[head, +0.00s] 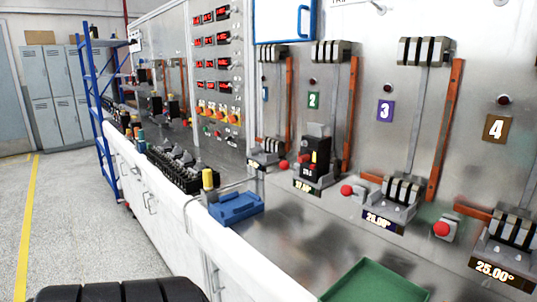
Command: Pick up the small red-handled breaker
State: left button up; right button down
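A small black breaker (318,153) with orange-red and yellow marks stands upright in the fixture of station 2, in the middle of the head view. It is small in the picture, and I cannot tell its handle clearly. Several dark breaker-like devices (184,165) stand in a row further left on the bench, too small to tell a red handle. Neither of my grippers shows in the head view.
The grey bench top (300,235) has free room at the front. A blue tray (236,208) and a green tray (372,284) lie on it. Red knobs (441,229) stand beside the fixtures. A blue shelf rack (97,115) stands at the far left.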

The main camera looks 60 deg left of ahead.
aim_at(319, 147)
jog(key=u, duration=1.6)
